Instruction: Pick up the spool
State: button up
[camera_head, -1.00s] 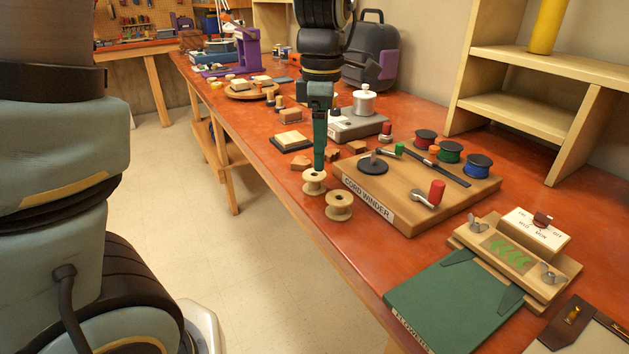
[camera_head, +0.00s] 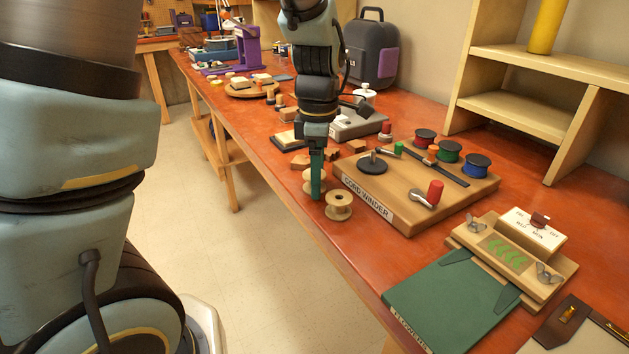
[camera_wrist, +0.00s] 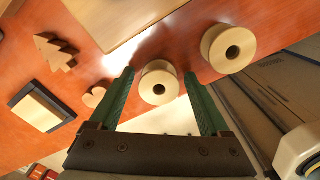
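Two pale wooden spools stand near the front edge of the red table, left of the cord winder. The farther spool (camera_head: 308,186) is partly hidden behind my gripper (camera_head: 317,195) in the head view. The nearer spool (camera_head: 338,207) is just right of my fingers. In the wrist view my gripper (camera_wrist: 158,78) is open, with one green finger on each side of one spool (camera_wrist: 158,90); I cannot tell whether either finger touches it. The other spool (camera_wrist: 230,50) lies outside the right finger.
The wooden cord winder board (camera_head: 405,215) with its crank and red, green and blue reels is close to the right. Small wood blocks (camera_head: 300,161) lie behind. A green flower press (camera_head: 450,300) is at the front right. The table's front edge is close to the spools.

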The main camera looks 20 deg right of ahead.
jog(key=c, duration=1.1)
